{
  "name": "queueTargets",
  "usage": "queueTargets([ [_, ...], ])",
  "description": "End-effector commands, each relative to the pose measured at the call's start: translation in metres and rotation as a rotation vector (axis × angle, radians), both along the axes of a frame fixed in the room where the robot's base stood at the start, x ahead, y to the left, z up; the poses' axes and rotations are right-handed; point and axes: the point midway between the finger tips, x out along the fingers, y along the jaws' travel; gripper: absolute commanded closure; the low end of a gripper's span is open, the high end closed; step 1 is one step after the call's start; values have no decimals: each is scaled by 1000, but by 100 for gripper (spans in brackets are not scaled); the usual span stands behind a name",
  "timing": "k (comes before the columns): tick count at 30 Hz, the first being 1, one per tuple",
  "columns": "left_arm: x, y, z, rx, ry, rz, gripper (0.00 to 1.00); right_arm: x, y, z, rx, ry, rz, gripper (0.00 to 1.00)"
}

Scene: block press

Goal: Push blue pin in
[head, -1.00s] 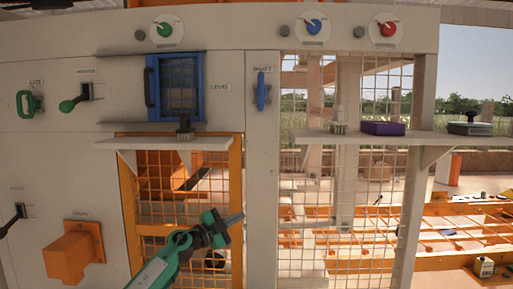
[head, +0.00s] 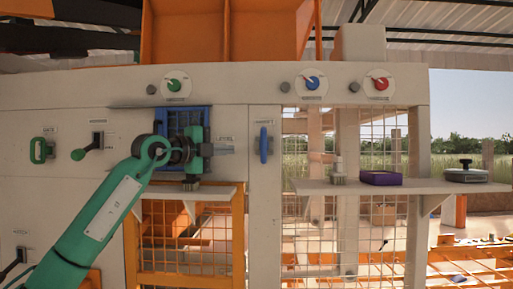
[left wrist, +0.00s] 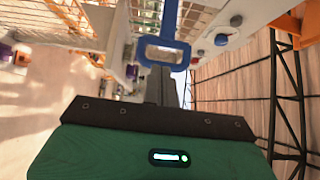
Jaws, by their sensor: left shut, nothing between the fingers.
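The blue pin (head: 263,145) is a narrow upright blue handle on the pale panel post, under a small label, right of the blue-framed window. In the left wrist view it shows as a blue loop handle (left wrist: 183,54) just ahead of my fingers. My left gripper (head: 231,149) is in front of the blue window, its fingers pointing right, with a small gap in the picture between fingertips and pin. In the left wrist view my left gripper (left wrist: 161,82) is shut and empty. My right gripper is out of view.
A shelf (head: 320,187) right of the pin holds a purple tray (head: 381,178) and a grey round object (head: 466,173). A second shelf (head: 160,190) lies below my left gripper. A green handle (head: 41,150) and a black-green lever (head: 88,147) are on the left panel.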

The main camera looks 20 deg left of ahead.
Motion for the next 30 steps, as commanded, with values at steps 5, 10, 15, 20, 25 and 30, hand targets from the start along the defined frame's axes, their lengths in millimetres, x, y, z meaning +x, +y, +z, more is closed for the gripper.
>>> queueTargets([
  [5,-4,3,6,7,-3,15,100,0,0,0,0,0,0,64],
  [10,-4,3,6,5,-3,14,100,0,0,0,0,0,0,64],
  [15,0,0,7,5,-2,13,100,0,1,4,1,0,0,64],
  [20,19,-10,10,5,-1,11,100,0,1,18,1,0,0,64],
  [25,46,-26,11,4,0,11,100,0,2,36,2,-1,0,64],
  [30,69,-38,9,4,0,12,100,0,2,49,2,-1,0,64],
])
